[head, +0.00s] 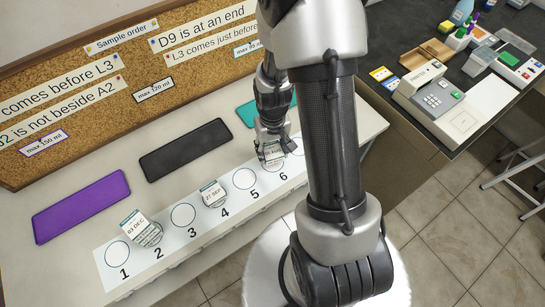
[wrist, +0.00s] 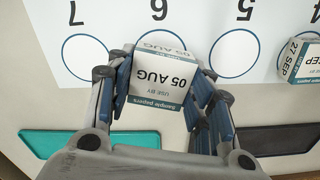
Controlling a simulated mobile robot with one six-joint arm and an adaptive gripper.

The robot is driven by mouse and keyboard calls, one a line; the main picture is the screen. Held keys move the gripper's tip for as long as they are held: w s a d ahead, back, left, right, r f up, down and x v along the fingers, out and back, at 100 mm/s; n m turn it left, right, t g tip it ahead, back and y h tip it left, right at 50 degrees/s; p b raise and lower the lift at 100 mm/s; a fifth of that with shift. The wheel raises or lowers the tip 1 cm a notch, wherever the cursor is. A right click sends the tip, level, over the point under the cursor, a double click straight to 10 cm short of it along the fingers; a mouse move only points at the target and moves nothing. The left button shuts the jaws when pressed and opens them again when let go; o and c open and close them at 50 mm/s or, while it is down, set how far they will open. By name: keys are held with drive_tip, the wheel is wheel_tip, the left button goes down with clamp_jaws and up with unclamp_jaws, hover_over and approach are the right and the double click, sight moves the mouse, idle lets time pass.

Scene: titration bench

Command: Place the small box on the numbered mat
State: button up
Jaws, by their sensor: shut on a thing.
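The small box, labelled "05 AUG" with a teal "Sample papers" band, is between my gripper's fingers; it shows in the wrist view (wrist: 165,75) and partly in the head view (head: 273,152). My gripper (head: 271,148) is shut on it, with a finger at each side in the wrist view (wrist: 163,90). The white numbered mat (head: 213,225) runs along the bench front. The box is over circle 6 and partly hides it. Whether its underside touches the mat I cannot tell. In the wrist view, circles 5 (wrist: 235,55) and 7 (wrist: 85,55) are empty.
A "03 DEC" box (head: 144,228) stands by circle 2, a "27 SEP" box (head: 212,193) by circle 4. Circles 1 and 3 are empty. Behind the mat lie purple (head: 81,206), black (head: 185,150) and teal (head: 262,110) pads. A corkboard (head: 120,88) stands at the back.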

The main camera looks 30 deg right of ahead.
sight(273, 156)
drive_tip(key=shift+f+b, duration=0.55)
drive_tip(key=shift+f, duration=1.3)
drive_tip(key=shift+f, duration=0.15)
drive_tip(key=o, duration=1.1)
drive_tip(key=shift+c, duration=0.2)
